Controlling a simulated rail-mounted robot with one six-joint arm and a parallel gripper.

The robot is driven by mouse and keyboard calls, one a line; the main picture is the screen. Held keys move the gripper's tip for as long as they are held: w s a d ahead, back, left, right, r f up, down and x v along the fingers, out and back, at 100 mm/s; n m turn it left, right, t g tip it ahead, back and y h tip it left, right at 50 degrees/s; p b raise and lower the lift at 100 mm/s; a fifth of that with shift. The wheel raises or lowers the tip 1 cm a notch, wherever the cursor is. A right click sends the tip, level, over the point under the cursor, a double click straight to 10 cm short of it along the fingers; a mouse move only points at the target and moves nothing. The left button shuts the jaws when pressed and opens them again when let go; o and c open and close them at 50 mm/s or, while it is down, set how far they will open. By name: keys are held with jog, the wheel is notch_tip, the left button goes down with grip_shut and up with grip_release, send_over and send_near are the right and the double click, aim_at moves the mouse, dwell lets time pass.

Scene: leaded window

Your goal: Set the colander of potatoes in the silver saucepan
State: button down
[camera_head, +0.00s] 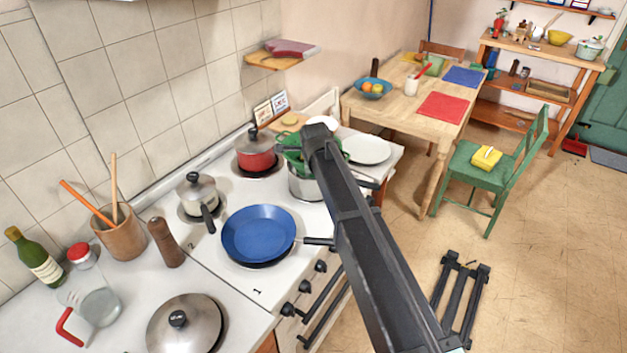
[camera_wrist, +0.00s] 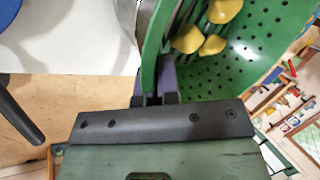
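The green colander (camera_wrist: 262,62) fills the upper right of the wrist view, with several yellow potatoes (camera_wrist: 215,44) in it. My gripper (camera_wrist: 157,88) is shut on its rim, one finger on either side of the wall. In the head view the colander (camera_head: 295,158) is mostly hidden behind my arm. The silver saucepan (camera_head: 302,188) is directly below it on the stove, partly covered by my arm. The colander overlaps the saucepan's mouth; I cannot tell whether it rests inside or hangs just above. A strip of silver metal (camera_wrist: 126,16) shows beside the colander in the wrist view.
A blue frying pan (camera_head: 258,234) is on the front burner, its handle pointing toward my arm. A red pot (camera_head: 256,153) and a small lidded pot (camera_head: 198,194) stand at the back. A white plate (camera_head: 367,149) lies right of the saucepan.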

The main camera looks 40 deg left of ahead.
jog(key=shift+f+b, duration=0.55)
jog(key=shift+f, duration=0.8)
jog(key=c, duration=1.3)
grip_release()
jog(key=shift+r, duration=0.1)
jog(key=shift+c, duration=0.2)
